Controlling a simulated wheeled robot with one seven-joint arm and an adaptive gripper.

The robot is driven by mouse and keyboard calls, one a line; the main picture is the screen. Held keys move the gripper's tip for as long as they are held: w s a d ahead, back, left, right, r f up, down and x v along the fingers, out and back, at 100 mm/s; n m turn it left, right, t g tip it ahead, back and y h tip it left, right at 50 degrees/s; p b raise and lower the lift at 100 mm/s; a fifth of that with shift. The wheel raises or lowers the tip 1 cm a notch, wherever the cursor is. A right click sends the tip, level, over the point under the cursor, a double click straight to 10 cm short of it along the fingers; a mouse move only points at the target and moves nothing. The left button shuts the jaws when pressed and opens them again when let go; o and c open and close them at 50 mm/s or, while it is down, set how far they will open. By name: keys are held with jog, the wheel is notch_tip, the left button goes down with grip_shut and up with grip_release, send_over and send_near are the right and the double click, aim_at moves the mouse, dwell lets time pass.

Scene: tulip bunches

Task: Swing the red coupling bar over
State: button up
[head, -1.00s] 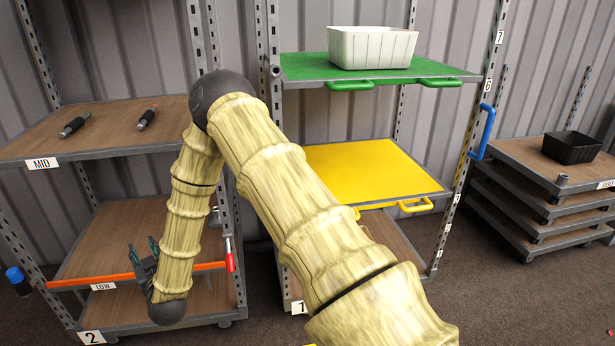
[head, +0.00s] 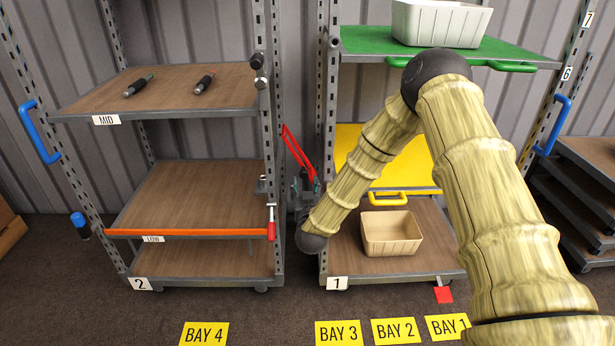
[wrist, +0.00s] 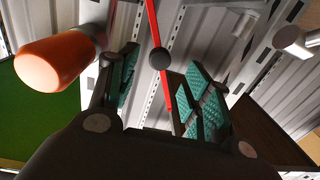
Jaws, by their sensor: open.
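The red coupling bar (head: 299,150) stands slanted in the gap between the two shelf carts, its upper end leaning left. My gripper (head: 304,184) is at its lower part, low in that gap. In the wrist view the red bar (wrist: 153,24) comes down between the two open, teal-padded fingers of my gripper (wrist: 163,78). A dark round knob (wrist: 160,59) sits on the bar there. The fingers look apart from the bar, but contact is hard to judge. The bar's lower end is hidden by my gripper.
Cart 2 (head: 190,277) stands left, with an orange bar (head: 185,233) and a red handle (head: 271,224). Cart 1 (head: 385,271) stands right, holding a beige bin (head: 392,234) and a white bin (head: 440,22). An orange rounded handle (wrist: 60,62) is close to the left finger.

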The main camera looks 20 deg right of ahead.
aim_at(304, 176)
jog(key=x, duration=0.6)
jog(key=shift+w+d, duration=0.1)
jog(key=shift+w, duration=0.1)
grip_shut()
